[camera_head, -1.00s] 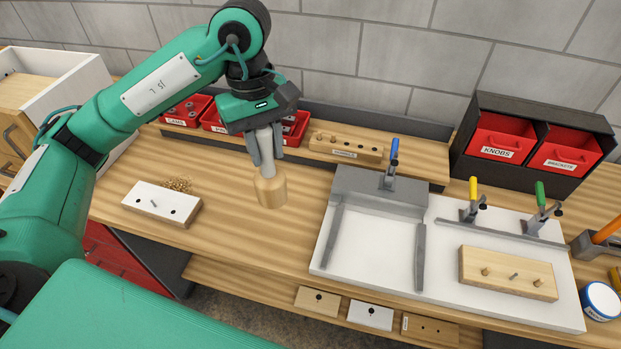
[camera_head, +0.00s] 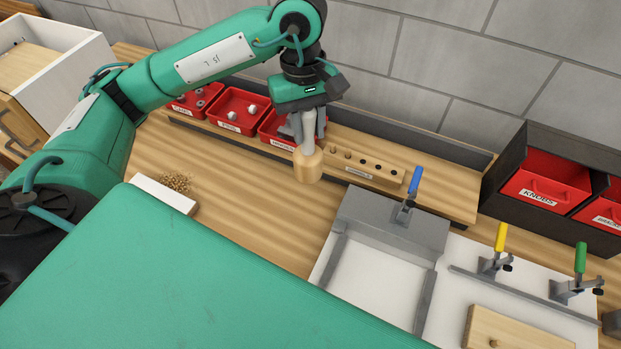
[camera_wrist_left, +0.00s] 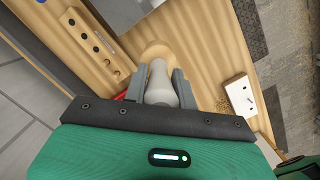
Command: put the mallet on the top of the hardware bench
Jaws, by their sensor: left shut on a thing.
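The mallet (camera_head: 308,166) has a pale wooden head and a light grey handle. My left gripper (camera_head: 305,128) is shut on its handle, with the head hanging downward. In the left wrist view the mallet handle (camera_wrist_left: 159,84) sits between the two grey fingers of the gripper (camera_wrist_left: 160,90), and its head is partly hidden behind the handle. The hardware bench (camera_head: 262,222) has a light striped wooden top. The mallet appears over the bench top, in front of the wooden block with holes; I cannot tell whether it touches. My right gripper is not in view.
Red bins (camera_head: 238,110) and a block with holes (camera_head: 362,166) line the back ledge. A white fixture board with a grey frame (camera_head: 390,222) and toggle clamps lies right. A white board (camera_head: 165,193) and shavings (camera_head: 175,181) lie left. Bare bench top lies between them.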

